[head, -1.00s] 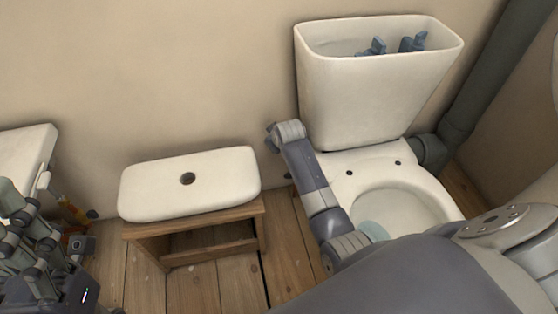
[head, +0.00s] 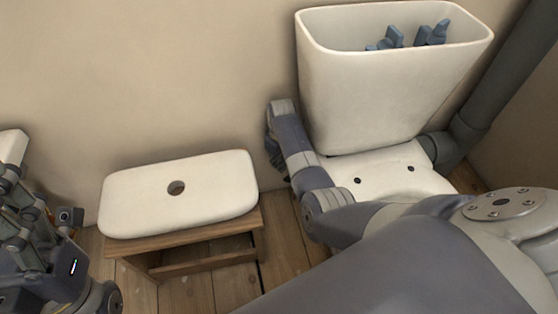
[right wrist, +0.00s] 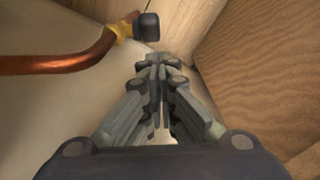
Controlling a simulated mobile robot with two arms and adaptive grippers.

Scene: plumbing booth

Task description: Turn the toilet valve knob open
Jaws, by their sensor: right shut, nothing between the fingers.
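In the right wrist view a dark, rounded valve knob (right wrist: 147,27) sits on a brass fitting (right wrist: 121,28) at the end of a copper pipe (right wrist: 55,64). My right gripper (right wrist: 160,62) is shut and empty, its fingertips just below the knob in the picture; I cannot tell whether they touch it. In the head view my right arm reaches over the toilet (head: 390,172), and its gripper (head: 272,152) is mostly hidden beside the tank (head: 385,95). The knob does not show there. My left gripper (head: 22,195) is at the left edge, its jaw state unclear.
The white tank lid (head: 205,195) lies on a wooden stool (head: 205,258) left of the toilet. Blue-grey parts (head: 410,38) show inside the open tank. A wood panel (right wrist: 260,75) stands close to the right of my right gripper. A grey pipe (head: 500,85) runs behind the toilet.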

